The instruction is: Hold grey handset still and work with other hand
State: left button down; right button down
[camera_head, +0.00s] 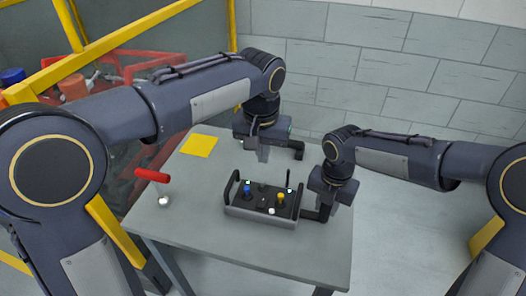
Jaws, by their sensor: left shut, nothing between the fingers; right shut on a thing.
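The grey handset (250,213) lies on the grey table, with a dark top face, a blue knob, a yellow knob, small white buttons and an upright handle at each end. My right gripper (312,213) is at the handset's right end and shut on it; its fingertips are partly hidden by its own body. My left gripper (263,154) is shut and empty, above and behind the handset, apart from it. A thin dark stick rises near the handset's back right corner.
A yellow square (199,145) lies flat on the table (180,216) at the back left. A red-handled lever with a white ball (164,201) stands at the left. Yellow rails (120,37) and red machinery are beyond the table's left side. The table front is clear.

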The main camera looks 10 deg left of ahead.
dwell(0.3)
jog(key=c, duration=1.1)
grip_release()
jog(key=shift+o, duration=0.2)
